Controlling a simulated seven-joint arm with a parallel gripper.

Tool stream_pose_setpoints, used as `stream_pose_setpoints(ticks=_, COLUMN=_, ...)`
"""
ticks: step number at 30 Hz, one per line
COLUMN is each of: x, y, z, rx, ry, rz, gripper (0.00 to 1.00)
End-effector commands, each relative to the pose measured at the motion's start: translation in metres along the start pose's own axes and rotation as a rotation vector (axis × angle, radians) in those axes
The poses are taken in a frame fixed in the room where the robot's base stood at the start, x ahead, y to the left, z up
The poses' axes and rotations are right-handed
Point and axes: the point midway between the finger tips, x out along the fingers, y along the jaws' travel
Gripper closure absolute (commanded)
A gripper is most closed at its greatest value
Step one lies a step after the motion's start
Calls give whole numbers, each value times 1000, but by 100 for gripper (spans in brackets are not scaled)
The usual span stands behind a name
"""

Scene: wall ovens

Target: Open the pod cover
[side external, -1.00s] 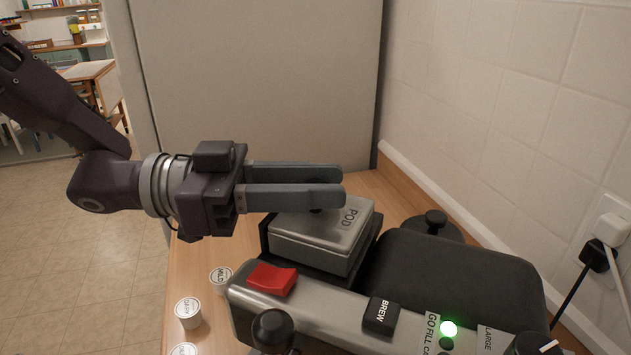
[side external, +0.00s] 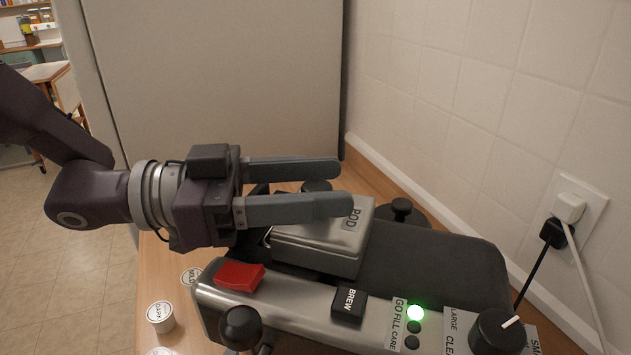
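The pod cover (side external: 318,235) is a silver lid labelled POD on the coffee machine, and it looks closed. A black knob (side external: 317,185) shows at its far side, between my gripper's fingers in the picture. My gripper (side external: 340,188) reaches in from the left, its two long grey fingers apart and roughly level over the lid. The near finger hides part of the lid's far edge. I cannot tell whether either finger touches the knob or the lid.
The machine has a red switch (side external: 239,276), a BREW button (side external: 348,305), a lit green light (side external: 415,312) and a black dial (side external: 499,332). Pods (side external: 160,317) stand on the wooden counter at left. A tiled wall (side external: 480,110) and a grey panel (side external: 210,80) bound the space.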

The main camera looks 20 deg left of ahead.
Motion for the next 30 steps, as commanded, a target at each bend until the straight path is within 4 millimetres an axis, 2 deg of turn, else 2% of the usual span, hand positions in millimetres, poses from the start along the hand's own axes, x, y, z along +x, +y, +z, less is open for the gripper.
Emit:
stream_pose_setpoints(ticks=6, x=-5, y=0, z=0, rx=1, ry=-1, rz=-1, gripper=50)
stream_pose_setpoints(ticks=12, x=-46, y=-1, z=0, rx=1, ry=-2, rz=-5, gripper=50)
stream_pose_setpoints(ticks=17, x=-68, y=-1, z=0, rx=0, ry=0, rz=-3, gripper=50)
stream_pose_setpoints(ticks=26, x=-71, y=0, z=0, rx=0, ry=0, rz=1, gripper=51)
stream_pose_setpoints(ticks=28, x=-71, y=0, z=-7, rx=5, ry=3, rz=1, gripper=51)
stream_pose_setpoints(ticks=30, x=-71, y=1, z=-27, rx=14, ry=7, rz=1, gripper=51)
